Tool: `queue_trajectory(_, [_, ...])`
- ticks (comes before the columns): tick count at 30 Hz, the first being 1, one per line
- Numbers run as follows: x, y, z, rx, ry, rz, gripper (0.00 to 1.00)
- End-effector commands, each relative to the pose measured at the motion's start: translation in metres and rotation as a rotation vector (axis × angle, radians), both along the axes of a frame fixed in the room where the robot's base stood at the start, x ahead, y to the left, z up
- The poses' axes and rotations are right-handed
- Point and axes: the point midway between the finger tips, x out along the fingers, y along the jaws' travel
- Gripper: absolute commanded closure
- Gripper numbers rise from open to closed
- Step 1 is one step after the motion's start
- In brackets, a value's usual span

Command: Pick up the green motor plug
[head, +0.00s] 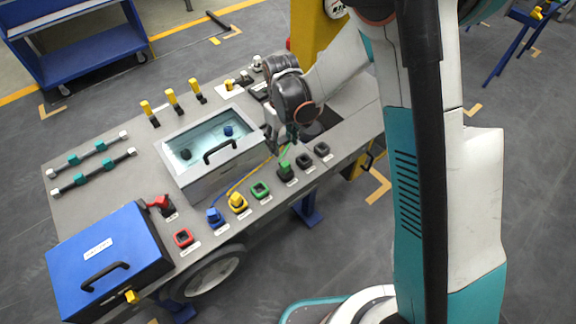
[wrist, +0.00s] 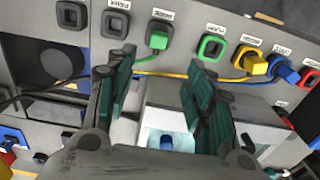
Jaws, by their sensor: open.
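The green plug (head: 286,171) sits in a black-rimmed socket in the front row of the bench, with a short green cable rising from it. In the wrist view the green plug (wrist: 158,40) is beyond my fingers, near the top middle. A green-rimmed socket (head: 261,190) beside it is empty; it also shows in the wrist view (wrist: 211,47). My gripper (head: 281,143) is open, with its fingers apart and nothing between them. It is close above and behind the green plug. In the wrist view my gripper (wrist: 160,88) does not touch the plug.
A yellow plug (head: 238,202) and a blue plug (head: 214,216) with cables stand left of the green socket. Two empty black sockets (head: 322,149) lie to the right. A clear-lidded box (head: 180,172) with a handle stands behind, and a blue case (head: 128,235) is at left.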

Motion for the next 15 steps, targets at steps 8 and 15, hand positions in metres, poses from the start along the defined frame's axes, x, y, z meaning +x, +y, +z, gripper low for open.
queue_trajectory(8, [0.000, 0.000, -0.055, 0.001, -0.001, -0.001, 0.52])
queue_trajectory(15, [0.000, -0.001, -0.076, 0.001, -0.001, -0.001, 0.52])
